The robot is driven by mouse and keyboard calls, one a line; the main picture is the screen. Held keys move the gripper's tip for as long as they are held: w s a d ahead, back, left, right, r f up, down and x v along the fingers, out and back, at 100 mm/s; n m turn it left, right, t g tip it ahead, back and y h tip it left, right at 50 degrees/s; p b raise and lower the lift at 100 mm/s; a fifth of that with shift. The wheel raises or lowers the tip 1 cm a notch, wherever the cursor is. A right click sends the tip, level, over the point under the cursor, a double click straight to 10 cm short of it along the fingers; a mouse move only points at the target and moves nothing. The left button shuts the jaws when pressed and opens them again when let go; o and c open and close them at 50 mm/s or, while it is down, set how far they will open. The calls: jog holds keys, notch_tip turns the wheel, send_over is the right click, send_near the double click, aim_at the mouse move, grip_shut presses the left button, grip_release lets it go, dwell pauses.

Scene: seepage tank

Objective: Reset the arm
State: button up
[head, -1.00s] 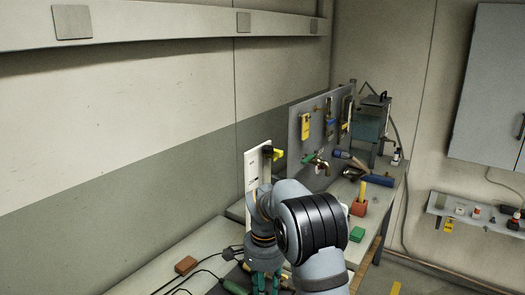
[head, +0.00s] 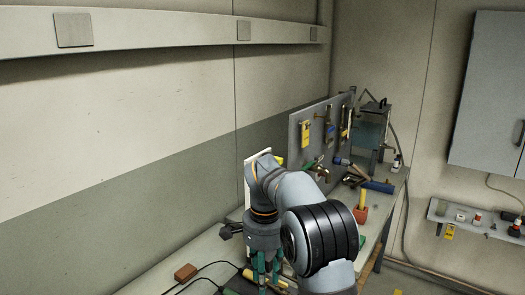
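My gripper (head: 262,270) hangs pointing down at the bottom middle of the head view, above the near bench. Its teal-green fingers run toward the bottom edge of the picture, and their tips are not clearly visible, so I cannot tell whether it is open or shut. My arm bends above it and hides part of the bench and most of a white upright panel (head: 248,182).
A pegboard with tools (head: 298,148) stands behind my arm. The bench behind holds a blue cylinder (head: 378,186) and a red block (head: 361,214). A brown block (head: 185,272) and black cables lie at left. A wall shelf (head: 480,222) and grey cabinet (head: 487,95) are at right.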

notch_tip(320, 180, down, 9)
jog(key=shift+s, duration=0.1)
jog(key=shift+r+n+p, duration=0.4)
jog(key=shift+n+p, duration=0.45)
jog(key=shift+n, duration=0.05)
jog(key=n+p, duration=0.1)
jog(key=n, duration=0.1)
jog(key=shift+d+r+n+p, duration=0.1)
jog(key=shift+n+p, duration=0.2)
jog(key=shift+n, duration=0.1)
jog(key=n+p, duration=0.2)
jog(key=n, duration=0.2)
jog(key=shift+w+p, duration=0.2)
jog(key=shift+p, duration=0.15)
jog(key=n+p, duration=0.2)
jog(key=n, duration=0.2)
jog(key=shift+w+f+n+p, duration=0.15)
jog(key=shift+f+n+p, duration=0.15)
jog(key=shift+n+p, duration=0.45)
jog(key=shift+n, duration=0.25)
